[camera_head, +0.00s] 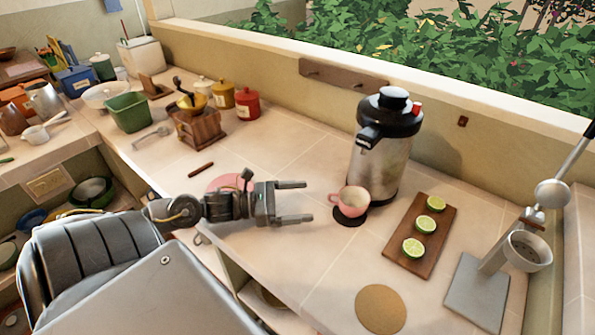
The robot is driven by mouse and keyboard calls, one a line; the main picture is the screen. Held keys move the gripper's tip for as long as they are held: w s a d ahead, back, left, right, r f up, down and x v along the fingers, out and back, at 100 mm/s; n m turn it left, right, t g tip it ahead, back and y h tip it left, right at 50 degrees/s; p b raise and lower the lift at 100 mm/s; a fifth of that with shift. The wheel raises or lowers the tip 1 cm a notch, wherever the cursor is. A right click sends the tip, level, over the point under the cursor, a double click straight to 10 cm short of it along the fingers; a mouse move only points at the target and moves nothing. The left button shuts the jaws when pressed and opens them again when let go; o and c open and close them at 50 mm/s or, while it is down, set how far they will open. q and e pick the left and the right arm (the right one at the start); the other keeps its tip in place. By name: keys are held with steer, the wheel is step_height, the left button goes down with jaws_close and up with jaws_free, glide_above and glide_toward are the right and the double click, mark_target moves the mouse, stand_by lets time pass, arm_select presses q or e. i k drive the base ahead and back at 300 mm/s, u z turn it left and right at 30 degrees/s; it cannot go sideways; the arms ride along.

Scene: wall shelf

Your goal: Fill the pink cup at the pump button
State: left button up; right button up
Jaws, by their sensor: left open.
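The pink cup (350,201) stands upright on a dark round coaster (349,219), under the spout of the pump flask (378,165). The flask is steel with a black top, and its round pump button (393,95) sits on the lid. My left gripper (304,201) is open and empty, to the left of the cup, with its fingers pointing right toward it. The fingertips are apart from the cup. The inside of the cup shows only in part, so I cannot tell its fill level. My right gripper is not in view.
A wooden board (419,237) with lime halves lies right of the flask. A citrus press (490,272) stands at the far right. A round cork mat (380,309) lies near the front edge. A pink plate (231,183) lies behind my left gripper. A coffee grinder (197,127) and canisters stand further back.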

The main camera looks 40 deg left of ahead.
mark_target(390, 98)
steer(key=k, duration=1)
